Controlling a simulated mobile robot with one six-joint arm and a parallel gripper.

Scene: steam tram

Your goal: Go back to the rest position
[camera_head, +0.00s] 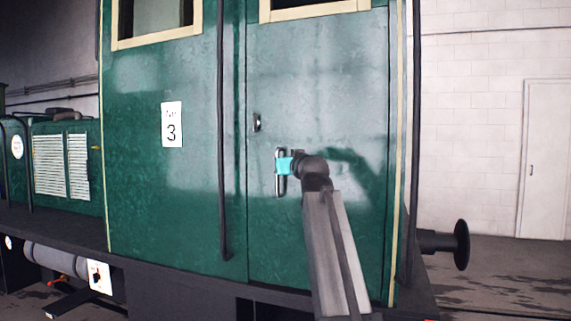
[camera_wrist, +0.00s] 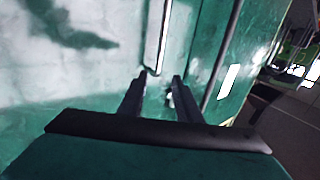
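The green tram cab door (camera_head: 340,90) fills the middle of the head view and looks shut. A vertical metal bar handle (camera_head: 281,185) is on it, below a small dark latch (camera_head: 257,122). My gripper (camera_head: 278,167) is right at this handle, with its teal part partly covering it. In the wrist view, my gripper's two dark fingers (camera_wrist: 160,76) are apart, and the lower end of the handle (camera_wrist: 158,40) shows at or just beyond the tips. I see nothing clamped between them. I cannot tell whether a finger touches the handle.
A long dark vertical handrail (camera_head: 222,140) stands left of the door, and another rail (camera_head: 414,140) is at the right corner. A buffer (camera_head: 461,245) juts out at the lower right. A number 3 plate (camera_head: 171,124) is on the left panel. A pale wall with a door (camera_head: 546,158) is behind.

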